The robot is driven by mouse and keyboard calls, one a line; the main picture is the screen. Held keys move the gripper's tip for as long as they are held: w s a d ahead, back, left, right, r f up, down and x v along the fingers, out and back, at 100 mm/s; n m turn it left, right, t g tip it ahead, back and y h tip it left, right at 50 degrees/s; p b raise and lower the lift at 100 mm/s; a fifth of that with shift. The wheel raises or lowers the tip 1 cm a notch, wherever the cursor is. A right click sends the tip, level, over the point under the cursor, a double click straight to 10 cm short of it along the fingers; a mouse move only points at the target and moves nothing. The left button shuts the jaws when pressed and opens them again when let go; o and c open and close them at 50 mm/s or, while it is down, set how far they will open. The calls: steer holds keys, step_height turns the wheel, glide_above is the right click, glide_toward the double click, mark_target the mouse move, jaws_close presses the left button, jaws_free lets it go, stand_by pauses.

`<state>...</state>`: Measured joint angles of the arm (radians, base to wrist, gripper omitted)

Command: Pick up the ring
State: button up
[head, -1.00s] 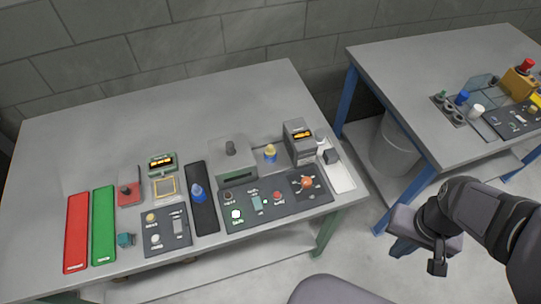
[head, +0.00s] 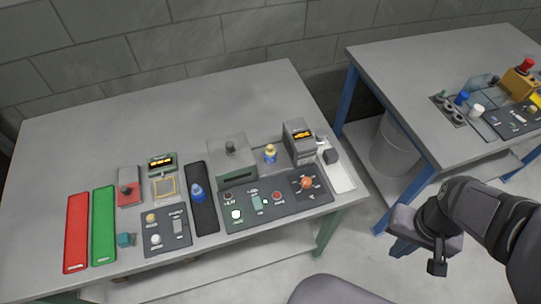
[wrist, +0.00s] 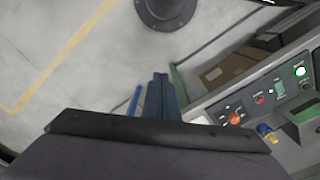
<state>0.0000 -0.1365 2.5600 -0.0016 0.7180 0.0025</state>
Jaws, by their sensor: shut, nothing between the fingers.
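I cannot make out a loose ring for certain in either view. Several small dark round shapes, ring-like from above, sit in a grey holder (head: 449,109) on the right-hand table; I cannot tell whether they are rings or cups. My gripper (head: 437,268) is over the floor, to the right of the near table and apart from both tables. In the wrist view my gripper (wrist: 160,82) is shut and empty, with bare floor beyond it.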

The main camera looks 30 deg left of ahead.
steer(key=o, duration=1.3)
steer(key=shift+o, duration=0.2)
